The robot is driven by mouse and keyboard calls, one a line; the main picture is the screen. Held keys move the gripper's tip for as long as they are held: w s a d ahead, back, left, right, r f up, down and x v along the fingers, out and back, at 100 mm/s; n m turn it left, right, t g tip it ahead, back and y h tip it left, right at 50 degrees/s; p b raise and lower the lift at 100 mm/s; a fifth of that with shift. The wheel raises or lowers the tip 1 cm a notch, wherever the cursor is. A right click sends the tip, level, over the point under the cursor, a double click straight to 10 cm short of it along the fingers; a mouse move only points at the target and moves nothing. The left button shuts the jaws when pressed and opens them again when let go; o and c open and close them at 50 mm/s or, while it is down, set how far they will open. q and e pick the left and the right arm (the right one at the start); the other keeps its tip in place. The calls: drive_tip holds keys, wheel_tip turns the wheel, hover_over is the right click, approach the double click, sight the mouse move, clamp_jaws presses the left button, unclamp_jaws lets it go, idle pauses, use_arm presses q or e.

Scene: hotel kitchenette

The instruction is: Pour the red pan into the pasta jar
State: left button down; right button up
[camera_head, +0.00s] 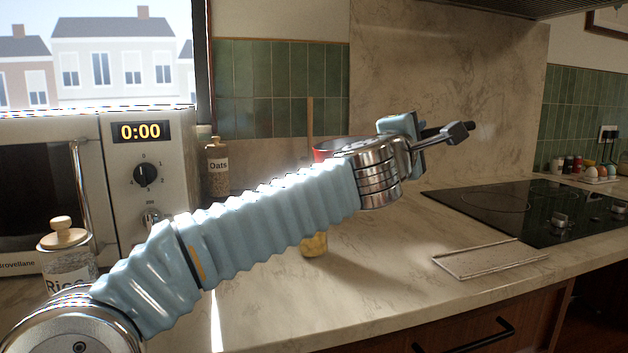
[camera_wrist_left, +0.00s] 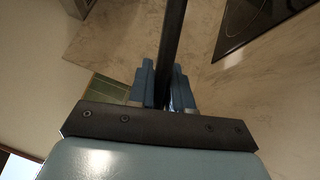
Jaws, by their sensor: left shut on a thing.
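The red pan (camera_head: 322,149) is mostly hidden behind my left wrist in the head view; only part of its red side and rim shows. Its dark handle (camera_head: 468,127) sticks out to the right past my left gripper (camera_head: 438,135), which is shut on it. In the left wrist view the handle (camera_wrist_left: 173,40) runs between the two blue fingers of the gripper (camera_wrist_left: 164,88). A glass jar with yellowish contents (camera_head: 314,245), seemingly the pasta jar, stands on the counter below the pan, its upper part hidden by my arm. What the pan holds cannot be seen. My right gripper is out of view.
A wooden stick (camera_head: 310,120) rises behind the pan. An oats jar (camera_head: 217,168) stands beside the microwave (camera_head: 150,170), a rice jar (camera_head: 68,262) in front of it. The counter between jar and rack is clear.

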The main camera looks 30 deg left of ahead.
use_arm(q)
drive_tip(key=shift+w+d+f+m+g, duration=0.4)
drive_tip(key=shift+d+f+m+g, duration=0.2)
drive_tip(key=shift+m, duration=0.1)
wheel_tip(320, 180, up, 4)
idle(0.4)
